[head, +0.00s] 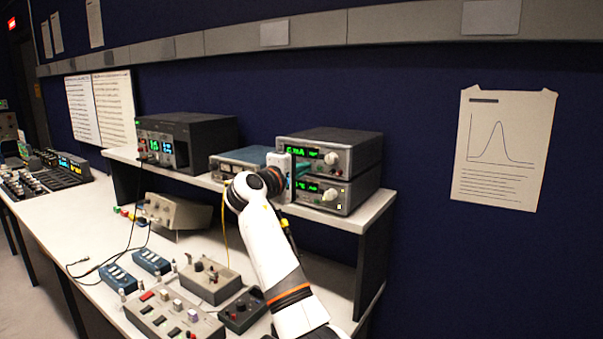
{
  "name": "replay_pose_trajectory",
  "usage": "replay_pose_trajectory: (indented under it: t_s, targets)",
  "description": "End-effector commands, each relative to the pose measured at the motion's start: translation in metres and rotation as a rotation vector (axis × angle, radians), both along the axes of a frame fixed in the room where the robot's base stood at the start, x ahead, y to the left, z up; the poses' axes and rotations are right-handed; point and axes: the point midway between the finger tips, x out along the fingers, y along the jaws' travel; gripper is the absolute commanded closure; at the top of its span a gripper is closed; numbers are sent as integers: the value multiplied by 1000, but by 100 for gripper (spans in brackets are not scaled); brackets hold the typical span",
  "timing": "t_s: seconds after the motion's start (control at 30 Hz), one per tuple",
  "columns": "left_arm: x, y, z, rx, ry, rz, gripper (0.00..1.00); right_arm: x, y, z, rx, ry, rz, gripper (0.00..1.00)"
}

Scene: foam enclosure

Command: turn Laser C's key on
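Two stacked grey instruments stand at the right end of the raised shelf: an upper unit (359,154) and a lower unit (355,194). Each has a green display and a pale round knob on its front. I cannot read any label, so I cannot tell which unit is Laser C, nor make out a key. My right gripper (298,170) is in front of the left part of these two fronts, partly covering the displays. Its fingers are small and mostly hidden behind the wrist, so its opening does not show, nor whether it touches a unit. My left gripper is out of view.
A teal-topped box (238,160) is left of my wrist, and a black instrument (186,140) stands further left on the shelf (125,156). A beige box (176,211), blue blocks, control boxes (210,280) and loose cables crowd the lower bench. A graph sheet (503,150) hangs at right.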

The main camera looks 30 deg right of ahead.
Motion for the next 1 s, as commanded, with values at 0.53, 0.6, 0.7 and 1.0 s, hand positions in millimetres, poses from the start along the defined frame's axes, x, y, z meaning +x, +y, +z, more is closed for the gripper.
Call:
replay_pose_trajectory:
  t_s: [0.53,0.6,0.7,1.0]
  targets:
    - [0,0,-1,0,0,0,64,0,0,-2,6,-3,-1,73]
    - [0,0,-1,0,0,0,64,0,0,-1,5,-3,-1,73]
    - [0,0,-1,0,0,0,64,0,0,-1,4,-4,0,73]
    - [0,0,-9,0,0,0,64,-7,19,-3,2,-6,2,73]
